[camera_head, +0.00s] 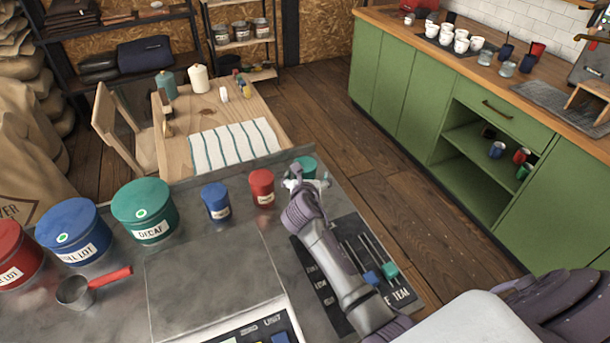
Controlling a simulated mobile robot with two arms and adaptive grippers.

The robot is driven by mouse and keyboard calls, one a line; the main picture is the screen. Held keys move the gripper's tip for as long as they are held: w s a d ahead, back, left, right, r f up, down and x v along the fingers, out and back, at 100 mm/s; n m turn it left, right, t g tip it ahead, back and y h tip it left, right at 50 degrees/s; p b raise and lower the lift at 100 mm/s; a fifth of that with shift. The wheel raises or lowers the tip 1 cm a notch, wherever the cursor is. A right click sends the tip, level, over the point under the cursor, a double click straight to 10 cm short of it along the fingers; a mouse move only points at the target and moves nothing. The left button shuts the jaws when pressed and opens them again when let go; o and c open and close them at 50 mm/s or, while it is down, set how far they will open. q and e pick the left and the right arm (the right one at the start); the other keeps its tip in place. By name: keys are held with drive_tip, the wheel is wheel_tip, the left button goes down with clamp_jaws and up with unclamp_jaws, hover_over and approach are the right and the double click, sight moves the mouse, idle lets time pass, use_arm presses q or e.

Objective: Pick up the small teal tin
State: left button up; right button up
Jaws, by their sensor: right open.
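The small teal tin (306,163) stands at the back right of the metal counter, to the right of the small red tin. Its lid shows; its front is mostly hidden by my right gripper (305,182). My right gripper is open at the near side of the teal tin, with its fingers beside or around it; I cannot tell whether they touch it. My left gripper is not in view.
A small red tin (262,187) stands close to the left of the gripper, then a small blue tin (216,202). Large teal (145,208), blue (73,231) and red (16,254) tins stand further left. A dark slider panel (345,262) lies under my right arm.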

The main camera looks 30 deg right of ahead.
drive_tip(key=shift+a+f+x, duration=0.1)
drive_tip(key=shift+a+x, duration=0.05)
drive_tip(key=shift+x, duration=1.15)
drive_tip(key=shift+a+f+x, duration=0.1)
drive_tip(key=shift+a+x, duration=0.1)
drive_tip(key=shift+x, duration=1.1)
drive_tip(key=shift+c, duration=0.3)
drive_tip(key=c, duration=1.3)
